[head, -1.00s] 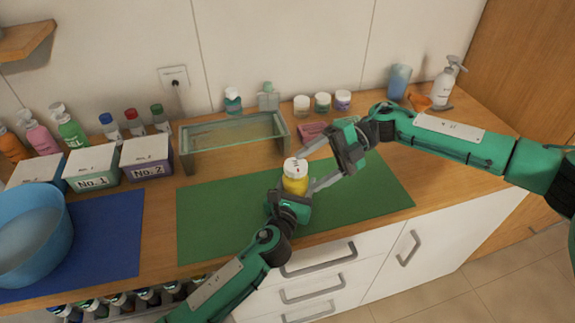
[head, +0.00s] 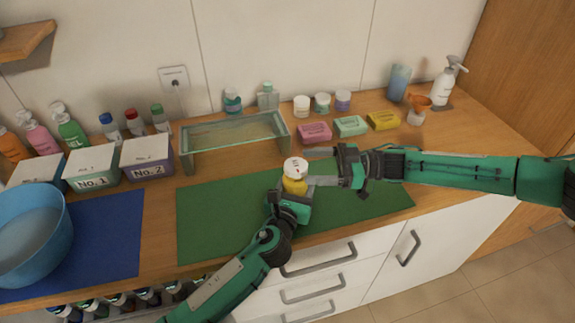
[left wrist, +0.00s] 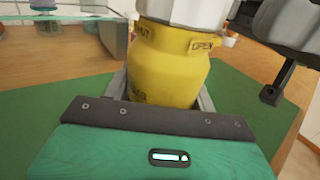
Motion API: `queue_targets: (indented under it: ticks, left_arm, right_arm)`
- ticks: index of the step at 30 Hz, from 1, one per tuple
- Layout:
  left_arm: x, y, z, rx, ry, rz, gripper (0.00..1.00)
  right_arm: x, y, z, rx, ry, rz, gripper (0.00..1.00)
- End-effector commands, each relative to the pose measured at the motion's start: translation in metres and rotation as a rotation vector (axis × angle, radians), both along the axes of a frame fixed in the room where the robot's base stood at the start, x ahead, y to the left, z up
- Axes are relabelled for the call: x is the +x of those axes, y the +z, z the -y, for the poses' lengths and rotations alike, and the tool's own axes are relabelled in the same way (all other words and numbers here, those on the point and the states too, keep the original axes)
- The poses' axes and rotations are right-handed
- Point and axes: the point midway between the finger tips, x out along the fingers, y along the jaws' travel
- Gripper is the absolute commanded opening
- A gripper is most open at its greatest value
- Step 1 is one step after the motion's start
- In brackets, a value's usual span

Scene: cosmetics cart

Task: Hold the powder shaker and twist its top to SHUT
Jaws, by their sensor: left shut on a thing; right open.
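The powder shaker (head: 295,185) has a yellow body and a white top (head: 295,166). It stands upright over the green mat (head: 220,215). My left gripper (head: 291,200) is shut on the lower part of its body. In the left wrist view the yellow body (left wrist: 172,65) fills the middle, with "OPEN" at its upper right and a partly cut word at its upper left. The white top is mostly cut off there. My right gripper (head: 320,168) is open, its fingers pointing left at the shaker from its right side. Whether they touch the top I cannot tell.
A glass shelf stand (head: 235,130) is behind the mat. Soap bars, such as the pink one (head: 314,132), and small jars (head: 322,103) stand behind the right arm. Boxes (head: 92,168) and a blue bowl (head: 33,232) are at left. The mat's left part is clear.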

Motion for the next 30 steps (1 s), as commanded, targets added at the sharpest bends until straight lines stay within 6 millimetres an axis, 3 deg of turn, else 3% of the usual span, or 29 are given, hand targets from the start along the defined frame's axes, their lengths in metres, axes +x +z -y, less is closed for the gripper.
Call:
queue_targets:
  ticks: [3, 9, 22, 23, 30]
  left_arm:
    - [0.000, 0.000, 0.000, 0.000, 0.000, 0.000, 0.33]
    - [0.000, 0.000, 0.000, 0.000, 0.000, 0.000, 0.33]
    - [0.000, 0.000, 0.000, 0.000, 0.000, -0.001, 0.33]
    - [0.000, 0.000, 0.000, 0.000, 0.000, -0.001, 0.33]
    - [0.000, 0.000, 0.000, 0.000, 0.000, -0.001, 0.33]
  right_arm:
    - [-0.002, 0.000, -0.026, 0.000, 0.003, 0.001, 0.72]
    - [-0.003, 0.000, -0.055, 0.000, 0.002, 0.001, 0.72]
    - [-0.003, 0.000, -0.067, -0.001, 0.000, 0.003, 0.72]
    - [-0.003, 0.000, -0.067, -0.001, 0.000, 0.003, 0.70]
    - [-0.003, 0.000, -0.067, -0.001, 0.000, 0.003, 0.27]
